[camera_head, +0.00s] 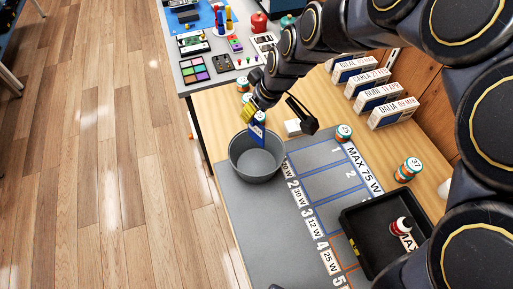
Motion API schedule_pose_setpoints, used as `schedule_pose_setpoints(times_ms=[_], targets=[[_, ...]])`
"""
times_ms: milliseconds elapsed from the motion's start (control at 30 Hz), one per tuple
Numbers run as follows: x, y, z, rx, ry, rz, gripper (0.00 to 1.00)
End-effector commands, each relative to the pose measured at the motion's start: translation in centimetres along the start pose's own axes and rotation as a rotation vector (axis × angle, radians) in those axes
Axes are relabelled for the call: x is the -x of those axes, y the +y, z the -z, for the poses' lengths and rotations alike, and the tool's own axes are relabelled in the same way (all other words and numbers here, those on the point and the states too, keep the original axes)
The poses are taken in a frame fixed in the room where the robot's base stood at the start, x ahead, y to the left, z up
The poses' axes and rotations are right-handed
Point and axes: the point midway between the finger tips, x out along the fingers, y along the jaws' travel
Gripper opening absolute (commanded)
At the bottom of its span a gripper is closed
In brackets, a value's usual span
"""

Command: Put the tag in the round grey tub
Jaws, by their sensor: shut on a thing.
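The round grey tub (240,162) stands at the left edge of the wooden table, on the corner of the grey mat. My gripper (255,115) is above the tub's back rim. It is shut on a blue tag (257,129), which hangs down with a pale marking on it. In this view the tag's lower end overlaps the tub's back rim. I cannot tell whether it touches the tub. The part of the tag between the fingers is hidden. The inside of the tub that shows looks empty.
A black tray (347,222) with a red-and-white bottle (401,226) lies at front right. Small jars (344,132) stand nearby, and labelled boxes (393,112) line the back right. A white block (293,127) is right of the tub. The marked mat (255,215) has free room in front.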

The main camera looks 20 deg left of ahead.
Motion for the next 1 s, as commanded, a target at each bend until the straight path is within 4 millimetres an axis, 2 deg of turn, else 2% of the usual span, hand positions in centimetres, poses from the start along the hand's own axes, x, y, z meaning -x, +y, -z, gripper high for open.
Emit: schedule_pose_setpoints(times_ms=[33, 100, 500, 833, 1000], targets=[[-1.2, -0.1, -0.7, -0.002, -0.008, 0.005, 0.12], [-2.2, -0.1, -1.1, -0.002, -0.005, 0.004, 0.12], [-7.4, 0.0, -3.2, -0.003, -0.004, 0.003, 0.12], [-11.0, 0.0, -4.8, -0.002, -0.005, 0.003, 0.12], [-11.1, 0.1, -4.7, -0.001, 0.000, 0.000, 0.12]])
